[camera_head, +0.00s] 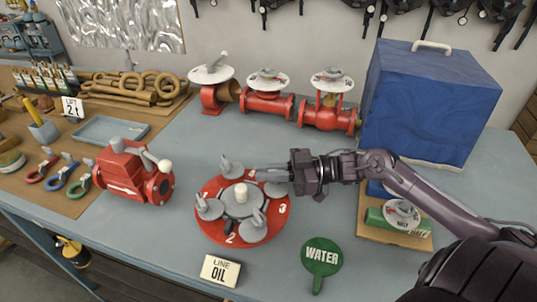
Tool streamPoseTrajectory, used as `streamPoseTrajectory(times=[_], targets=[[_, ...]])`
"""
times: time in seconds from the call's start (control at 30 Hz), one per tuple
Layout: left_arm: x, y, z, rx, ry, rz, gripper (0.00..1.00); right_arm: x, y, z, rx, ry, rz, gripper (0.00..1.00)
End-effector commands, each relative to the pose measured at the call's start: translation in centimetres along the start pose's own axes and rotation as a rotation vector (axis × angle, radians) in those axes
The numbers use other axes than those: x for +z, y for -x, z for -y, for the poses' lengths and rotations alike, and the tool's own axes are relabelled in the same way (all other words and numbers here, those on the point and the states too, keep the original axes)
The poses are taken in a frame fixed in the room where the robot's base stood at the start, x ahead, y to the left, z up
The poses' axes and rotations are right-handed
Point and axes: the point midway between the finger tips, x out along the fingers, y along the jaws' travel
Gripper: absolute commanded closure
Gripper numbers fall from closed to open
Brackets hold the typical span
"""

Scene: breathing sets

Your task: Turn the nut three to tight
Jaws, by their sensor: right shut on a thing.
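A round red flange (220,232) lies on the grey-blue table, with the white numbers 1, 2 and 3 showing on its rim. Grey wing nuts stand around it: one at the back (230,165), one at the left (208,208) and one at the front (255,227). A further grey wing nut (275,188), at the right side near the number 3, is partly hidden by my right gripper (268,175). That gripper reaches in from the right and is shut on this nut. A pale knob stands at the flange's centre. My left gripper is not in view.
A red valve (125,175) stands left of the flange. A blue box (425,105) and a green cylinder stand at the right. Red valves line the back.

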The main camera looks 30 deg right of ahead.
Motion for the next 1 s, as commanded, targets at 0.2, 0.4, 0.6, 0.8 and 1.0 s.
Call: streamPoseTrajectory(times=[0.2, 0.4, 0.6, 0.8, 1.0], targets=[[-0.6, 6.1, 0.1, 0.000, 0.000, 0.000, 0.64, -1.2, 0.0, -0.2, 0.197, -0.008, -0.005, 1.00], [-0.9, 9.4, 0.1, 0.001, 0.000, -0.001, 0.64, -0.9, 0.1, -0.6, 0.388, -0.008, -0.005, 1.00], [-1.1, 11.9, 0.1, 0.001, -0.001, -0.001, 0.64, -0.7, 0.2, -0.9, 0.578, -0.007, -0.006, 1.00], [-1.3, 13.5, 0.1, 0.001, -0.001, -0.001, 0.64, -0.5, 0.4, -1.2, 0.763, -0.007, -0.006, 1.00], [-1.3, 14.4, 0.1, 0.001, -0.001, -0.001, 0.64, -0.3, 0.7, -1.4, 0.923, -0.005, -0.005, 1.00]])
